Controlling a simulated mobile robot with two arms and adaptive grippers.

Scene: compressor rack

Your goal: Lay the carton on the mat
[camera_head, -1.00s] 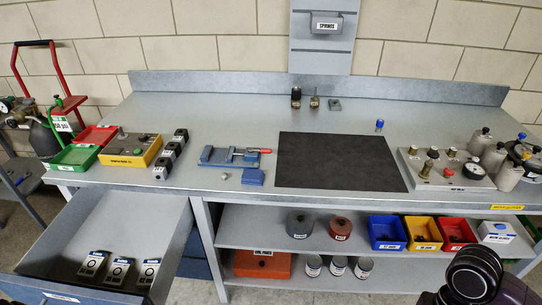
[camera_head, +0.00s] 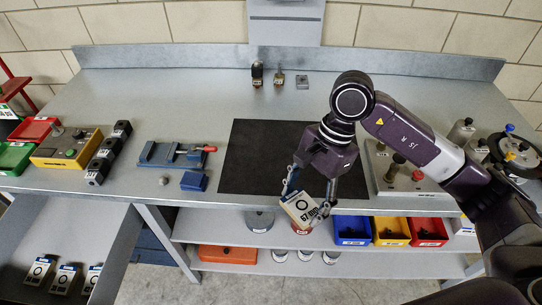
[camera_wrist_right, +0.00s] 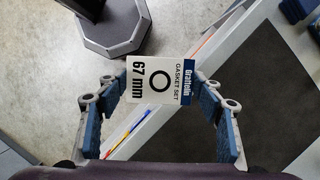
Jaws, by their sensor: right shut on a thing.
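The carton (camera_head: 303,208) is a small white and blue box marked 67 mm. My right gripper (camera_head: 311,200) is shut on it. In the head view it appears tilted, in front of the mat's near edge and over the bench's front edge. In the right wrist view the carton (camera_wrist_right: 158,84) sits between the two blue-padded fingers, its label reading "Gasket set" with a ring drawing. The black mat (camera_head: 255,155) lies flat and bare on the bench, partly hidden by my right arm; it also shows in the right wrist view (camera_wrist_right: 262,75). My left gripper is not in view.
An open drawer (camera_head: 60,225) with more cartons is at lower left. A blue vise (camera_head: 172,154) and a blue block (camera_head: 194,181) stand left of the mat. A grey panel with knobs (camera_head: 395,180) is right of it. Bins and cans fill the shelf below.

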